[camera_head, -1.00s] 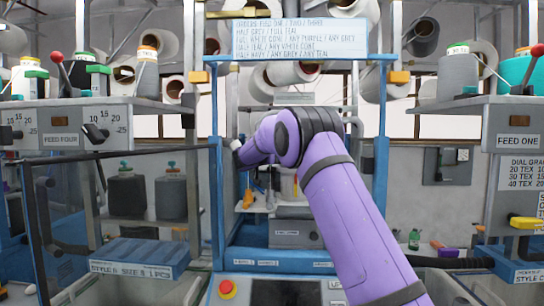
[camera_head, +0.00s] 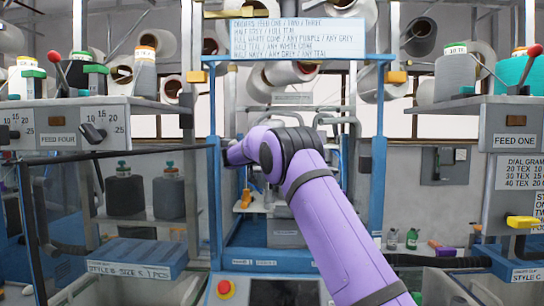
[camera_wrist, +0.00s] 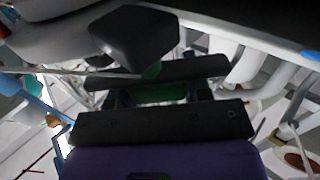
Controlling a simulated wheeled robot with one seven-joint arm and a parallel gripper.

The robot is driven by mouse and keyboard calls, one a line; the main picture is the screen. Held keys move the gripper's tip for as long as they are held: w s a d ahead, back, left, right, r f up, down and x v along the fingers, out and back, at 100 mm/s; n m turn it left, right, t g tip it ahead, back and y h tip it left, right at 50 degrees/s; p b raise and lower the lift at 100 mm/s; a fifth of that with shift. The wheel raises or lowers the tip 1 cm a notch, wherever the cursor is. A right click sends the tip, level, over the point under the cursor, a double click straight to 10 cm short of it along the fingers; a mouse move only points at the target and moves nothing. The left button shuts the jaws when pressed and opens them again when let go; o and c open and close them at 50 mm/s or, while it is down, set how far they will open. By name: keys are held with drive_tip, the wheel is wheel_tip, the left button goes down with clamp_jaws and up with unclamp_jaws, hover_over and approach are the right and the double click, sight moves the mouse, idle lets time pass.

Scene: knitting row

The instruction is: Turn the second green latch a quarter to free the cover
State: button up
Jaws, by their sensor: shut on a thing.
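In the wrist view my gripper (camera_wrist: 158,94) has two dark jaw bars with a green piece (camera_wrist: 165,91) between them, which I take for a green latch; its outline is mostly hidden. A bit more green shows just above the far jaw, under a dark block (camera_wrist: 135,38). I cannot tell which way the latch is turned, or which of the latches it is. In the head view my purple arm reaches to the left blue post (camera_head: 216,180) of the frame, and its wrist hides the jaws and the latch. The cover cannot be made out for certain.
A blue frame with yellow blocks (camera_head: 197,77) stands around my arm, under an order sign (camera_head: 294,38). Shelves with cones flank it, marked feed four (camera_head: 57,139) and feed one (camera_head: 514,140). A dark clear panel (camera_head: 110,215) stands at left.

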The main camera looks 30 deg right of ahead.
drive_tip(key=o, duration=0.9)
drive_tip(key=shift+r, duration=0.1)
drive_tip(key=shift+r, duration=1.45)
drive_tip(key=shift+s+r, duration=0.1)
drive_tip(key=shift+r, duration=0.2)
drive_tip(key=s+a, duration=0.1)
drive_tip(key=s, duration=0.4)
drive_tip(key=s+a+r, duration=0.1)
drive_tip(key=s+a, duration=0.1)
drive_tip(key=s, duration=0.3)
drive_tip(key=s+a, duration=0.1)
drive_tip(key=s, duration=0.4)
drive_tip(key=shift+a+r, duration=0.15)
drive_tip(key=shift+a, duration=0.2)
